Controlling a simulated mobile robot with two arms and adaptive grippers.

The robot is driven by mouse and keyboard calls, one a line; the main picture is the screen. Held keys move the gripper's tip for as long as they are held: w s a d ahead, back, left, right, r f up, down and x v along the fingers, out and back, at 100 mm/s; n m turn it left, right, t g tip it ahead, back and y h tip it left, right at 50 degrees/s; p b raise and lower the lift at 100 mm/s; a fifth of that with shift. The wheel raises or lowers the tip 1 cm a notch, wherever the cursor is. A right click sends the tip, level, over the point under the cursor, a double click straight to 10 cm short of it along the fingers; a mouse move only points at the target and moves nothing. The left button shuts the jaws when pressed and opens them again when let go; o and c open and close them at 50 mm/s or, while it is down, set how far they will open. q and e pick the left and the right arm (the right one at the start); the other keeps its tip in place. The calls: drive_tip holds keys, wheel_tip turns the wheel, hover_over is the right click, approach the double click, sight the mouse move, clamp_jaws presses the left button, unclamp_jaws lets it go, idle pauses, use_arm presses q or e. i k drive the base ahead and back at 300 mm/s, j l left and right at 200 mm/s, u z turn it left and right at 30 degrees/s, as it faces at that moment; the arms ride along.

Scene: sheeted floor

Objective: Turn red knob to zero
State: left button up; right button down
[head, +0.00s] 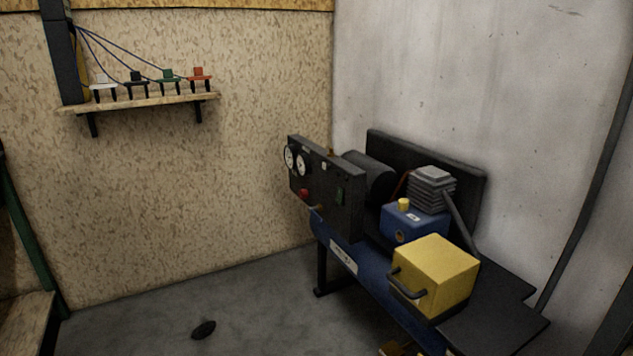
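The red knob (303,193) is small and sits low on the dark front panel (345,200) of a compressor-like machine, right of the picture's middle. Two round white dials (296,160) are above it on the same panel. The knob's markings and its setting are too small to read. Neither of my grippers shows in the head view.
A yellow box with a dark handle (440,272) sits on the machine's blue and black frame (375,280). A wooden shelf (140,102) with several coloured connectors hangs on the left wall. A dark oval object (203,330) lies on the otherwise open grey floor.

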sight(303, 194)
drive_tip(key=i+j+z, duration=0.3)
drive_tip(key=i+j, duration=0.45)
